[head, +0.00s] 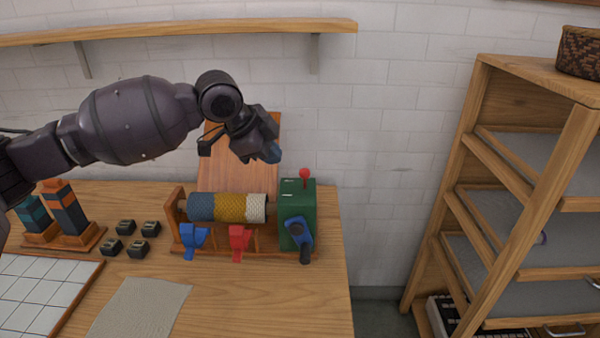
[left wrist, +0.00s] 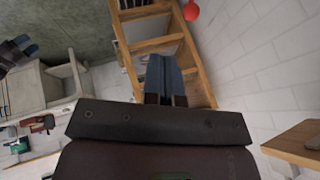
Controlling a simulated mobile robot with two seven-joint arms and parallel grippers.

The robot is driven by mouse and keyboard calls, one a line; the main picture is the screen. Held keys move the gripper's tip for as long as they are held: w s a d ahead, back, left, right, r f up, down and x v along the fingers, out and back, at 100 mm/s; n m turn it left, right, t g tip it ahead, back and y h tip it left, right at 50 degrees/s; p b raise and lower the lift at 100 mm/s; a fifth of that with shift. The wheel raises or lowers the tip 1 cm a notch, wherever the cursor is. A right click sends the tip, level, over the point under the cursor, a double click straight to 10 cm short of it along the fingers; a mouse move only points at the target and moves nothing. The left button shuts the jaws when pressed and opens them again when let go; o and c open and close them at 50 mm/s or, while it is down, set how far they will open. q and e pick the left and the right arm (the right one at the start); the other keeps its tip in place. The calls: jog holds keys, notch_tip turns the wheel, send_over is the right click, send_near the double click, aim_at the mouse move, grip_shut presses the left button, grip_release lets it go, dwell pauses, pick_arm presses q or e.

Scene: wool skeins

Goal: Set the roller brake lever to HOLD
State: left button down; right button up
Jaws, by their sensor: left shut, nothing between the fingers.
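The roller stand holds a horizontal roller (head: 230,208) banded in blue, yellow and pale cream. At its right end is a green box (head: 291,200). A short lever with a red ball knob (head: 305,173) stands roughly upright on top of the box. A blue crank-like handle with dark ends (head: 300,236) is on the box's front. No HOLD marking is legible. My left gripper (head: 273,154) is shut and empty, above and left of the red knob, apart from it. In the left wrist view its blue fingers (left wrist: 165,80) are together, and a red ball (left wrist: 191,10) shows at the top edge.
A blue clip (head: 192,240) and a red clip (head: 240,242) are at the stand's front. A brown board (head: 243,165) leans behind. Several small dark blocks (head: 127,227), yarn-wrapped posts (head: 65,210) and a grey cloth (head: 140,308) are left. A wooden shelf unit (head: 490,170) stands right.

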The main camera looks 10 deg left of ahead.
pick_arm(q)
send_near(305, 179)
notch_tip(305, 179, down, 4)
jog(key=s+d, duration=0.2)
jog(key=d, duration=0.1)
jog(key=w, duration=0.1)
jog(key=w+f+b, duration=0.1)
jog(key=w, duration=0.1)
jog(key=shift+w+a, duration=0.2)
jog(key=shift+w, duration=0.25)
